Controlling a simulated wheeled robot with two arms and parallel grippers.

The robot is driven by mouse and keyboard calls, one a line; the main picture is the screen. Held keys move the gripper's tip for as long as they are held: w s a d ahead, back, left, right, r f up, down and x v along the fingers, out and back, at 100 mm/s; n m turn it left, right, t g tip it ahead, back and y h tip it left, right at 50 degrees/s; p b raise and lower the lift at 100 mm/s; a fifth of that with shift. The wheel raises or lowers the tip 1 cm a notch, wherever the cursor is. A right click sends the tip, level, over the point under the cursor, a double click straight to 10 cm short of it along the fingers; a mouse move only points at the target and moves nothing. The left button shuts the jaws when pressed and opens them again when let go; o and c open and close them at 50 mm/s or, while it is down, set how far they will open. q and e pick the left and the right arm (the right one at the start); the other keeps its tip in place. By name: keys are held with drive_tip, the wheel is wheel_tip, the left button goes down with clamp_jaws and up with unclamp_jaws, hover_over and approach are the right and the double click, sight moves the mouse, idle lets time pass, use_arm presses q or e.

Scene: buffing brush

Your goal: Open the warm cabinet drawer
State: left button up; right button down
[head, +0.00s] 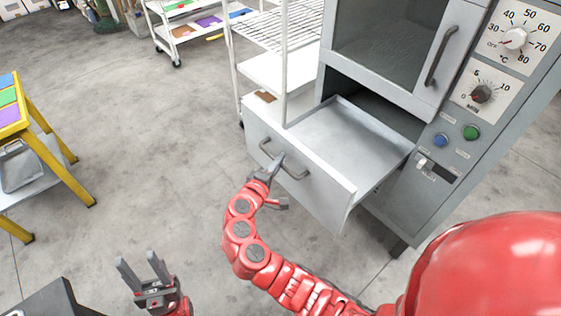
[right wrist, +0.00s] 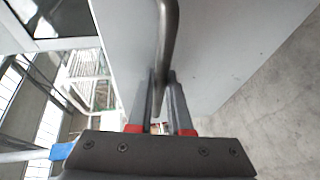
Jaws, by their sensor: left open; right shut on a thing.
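The grey warm cabinet (head: 455,130) stands at the right in the head view, with its lower drawer (head: 345,145) pulled well out and empty inside. The drawer handle (head: 296,174) is a dark bar on the drawer front. My right gripper (head: 272,168) is shut on this handle near its middle. In the right wrist view the handle (right wrist: 167,50) runs between the two fingers, close to the drawer front (right wrist: 220,50). My left gripper (head: 145,274) is open and empty, low at the left over the floor, well away from the cabinet.
A white wire shelf rack (head: 270,75) stands close beside the drawer on its left. A yellow table (head: 25,125) with coloured panels is at the far left. A white cart (head: 165,30) stands at the back. The grey floor between them is clear.

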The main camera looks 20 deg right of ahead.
drive_tip(key=shift+a, duration=0.1)
drive_tip(key=c, duration=0.8)
unclamp_jaws()
drive_tip(key=shift+w, duration=0.15)
drive_tip(key=shift+c, duration=0.2)
drive_tip(key=b+v, duration=0.1)
drive_tip(key=v, duration=1.1)
